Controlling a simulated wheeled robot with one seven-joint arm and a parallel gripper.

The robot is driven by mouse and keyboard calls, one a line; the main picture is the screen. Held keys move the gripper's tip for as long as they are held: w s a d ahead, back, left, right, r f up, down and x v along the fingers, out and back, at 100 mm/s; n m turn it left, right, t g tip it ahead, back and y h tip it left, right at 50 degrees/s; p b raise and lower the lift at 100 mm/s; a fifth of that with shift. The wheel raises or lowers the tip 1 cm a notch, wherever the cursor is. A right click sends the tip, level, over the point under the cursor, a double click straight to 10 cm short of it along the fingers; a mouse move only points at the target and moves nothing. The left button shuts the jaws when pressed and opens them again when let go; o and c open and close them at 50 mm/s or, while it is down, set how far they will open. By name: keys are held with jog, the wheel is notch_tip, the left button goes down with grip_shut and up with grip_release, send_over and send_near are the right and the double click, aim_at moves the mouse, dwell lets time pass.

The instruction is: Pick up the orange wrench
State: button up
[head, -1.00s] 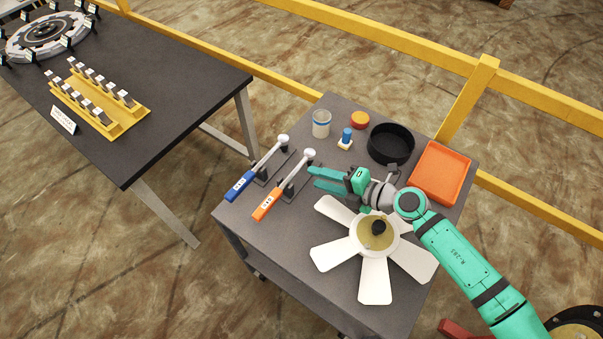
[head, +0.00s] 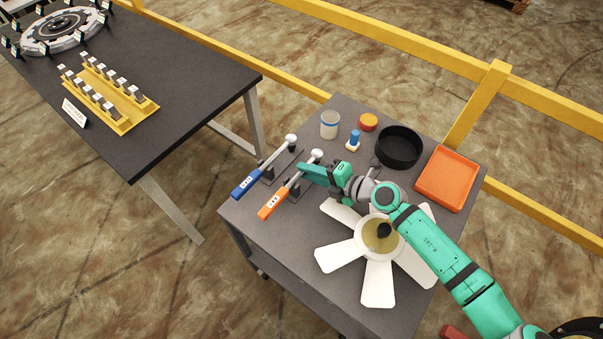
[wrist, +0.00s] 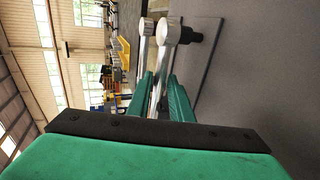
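The orange wrench (head: 269,206) rests tilted on a dark stand on the grey cart, its orange handle toward the front left and its silver head at the back. My gripper (head: 303,172) is at its upper shaft, level with the upper part of the stand. In the wrist view, my gripper (wrist: 160,80) has its two green fingers apart, with the silver shaft of the nearer wrench (wrist: 168,34) between them. I cannot tell whether either finger touches it. The orange handle is hidden in that view.
A blue-handled wrench (head: 243,187) lies parallel just to the left. A white fan-bladed part (head: 378,285) sits below my arm. A black bowl (head: 399,148), an orange tray (head: 446,178), a jar (head: 329,124) and a blue-topped item (head: 353,140) stand behind.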

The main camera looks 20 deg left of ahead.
grip_shut()
